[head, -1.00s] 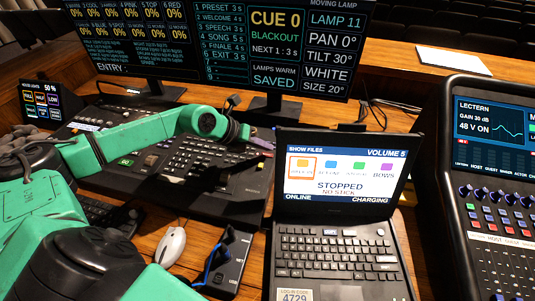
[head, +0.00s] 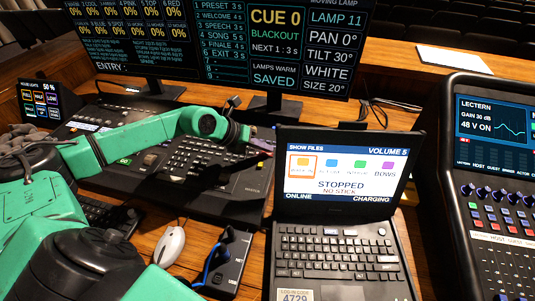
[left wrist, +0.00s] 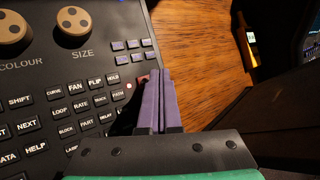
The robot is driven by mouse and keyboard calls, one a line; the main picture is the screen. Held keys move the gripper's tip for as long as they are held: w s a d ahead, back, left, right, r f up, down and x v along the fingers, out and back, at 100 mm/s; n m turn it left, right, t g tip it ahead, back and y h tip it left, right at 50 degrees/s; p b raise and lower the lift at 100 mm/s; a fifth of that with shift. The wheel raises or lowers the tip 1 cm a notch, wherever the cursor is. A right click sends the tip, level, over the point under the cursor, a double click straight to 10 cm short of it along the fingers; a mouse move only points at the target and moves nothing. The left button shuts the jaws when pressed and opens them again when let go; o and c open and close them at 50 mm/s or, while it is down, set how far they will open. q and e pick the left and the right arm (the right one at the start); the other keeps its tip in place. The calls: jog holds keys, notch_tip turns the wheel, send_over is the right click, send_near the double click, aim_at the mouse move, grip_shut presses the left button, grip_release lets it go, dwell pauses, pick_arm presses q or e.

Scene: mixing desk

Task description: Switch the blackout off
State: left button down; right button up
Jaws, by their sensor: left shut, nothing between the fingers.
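The lighting desk (head: 165,165) lies under my left arm in the head view. My left gripper (head: 264,147) is over its right edge, with purple fingers pointing down. In the left wrist view the closed fingers (left wrist: 158,78) are empty and beside a small reddish key (left wrist: 142,79), partly hidden by them. I cannot read a label on that key or tell whether the fingers touch it. The big monitor (head: 275,36) shows BLACKOUT in green under CUE 0. My right gripper is out of view.
A laptop (head: 340,245) stands right of the desk, its screen close to my left gripper. A white mouse (head: 169,246) and a small black box (head: 228,262) lie in front. A sound mixer (head: 495,215) is at the right. Bare wood (left wrist: 205,50) lies beyond the desk's edge.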

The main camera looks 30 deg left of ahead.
pick_arm(q)
jog(key=shift+f+b, duration=0.3)
jog(key=shift+f, duration=0.05)
dwell(0.4)
jog(key=shift+r, duration=0.1)
jog(key=shift+r+p, duration=0.6)
jog(key=shift+r, duration=0.15)
notch_tip(320, 180, up, 6)
jog(key=p, duration=0.4)
